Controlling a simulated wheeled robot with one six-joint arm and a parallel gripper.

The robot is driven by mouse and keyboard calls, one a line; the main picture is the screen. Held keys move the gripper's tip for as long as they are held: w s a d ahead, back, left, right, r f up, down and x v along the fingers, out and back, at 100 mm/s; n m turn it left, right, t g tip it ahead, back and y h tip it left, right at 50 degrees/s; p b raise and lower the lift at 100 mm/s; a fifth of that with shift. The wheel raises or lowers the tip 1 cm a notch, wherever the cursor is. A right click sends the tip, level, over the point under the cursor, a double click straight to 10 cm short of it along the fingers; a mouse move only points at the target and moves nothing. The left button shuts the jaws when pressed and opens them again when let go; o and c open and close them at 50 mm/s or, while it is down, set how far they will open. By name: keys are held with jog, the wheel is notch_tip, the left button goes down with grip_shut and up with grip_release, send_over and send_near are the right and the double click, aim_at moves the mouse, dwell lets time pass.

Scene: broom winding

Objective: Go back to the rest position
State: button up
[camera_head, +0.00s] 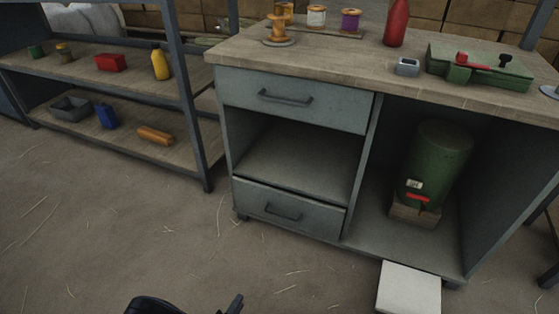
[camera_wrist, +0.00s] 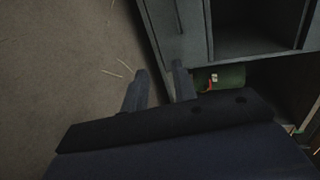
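My gripper (camera_head: 196,304) shows only in part at the bottom edge of the head view, low over the floor in front of the workbench (camera_head: 220,140). In the wrist view my gripper (camera_wrist: 160,75) has its two dark fingers apart with nothing between them. The fingers point toward the bench's grey front, and bare floor shows between and beside them. The gripper touches nothing that I can see. A green tank (camera_head: 437,160) stands on a small block in the bench's right bay. It also shows in the wrist view (camera_wrist: 225,77), partly hidden by my gripper.
Both bench drawers (camera_head: 290,98) look shut. Spools, a red bottle (camera_head: 396,25) and a green tool case (camera_head: 490,72) sit on top. A pale slab (camera_head: 408,287) lies on the floor at the front right. A shelf (camera_head: 150,92) stands left; floor between is clear.

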jog(key=shift+v, duration=0.95)
jog(key=shift+d, duration=0.1)
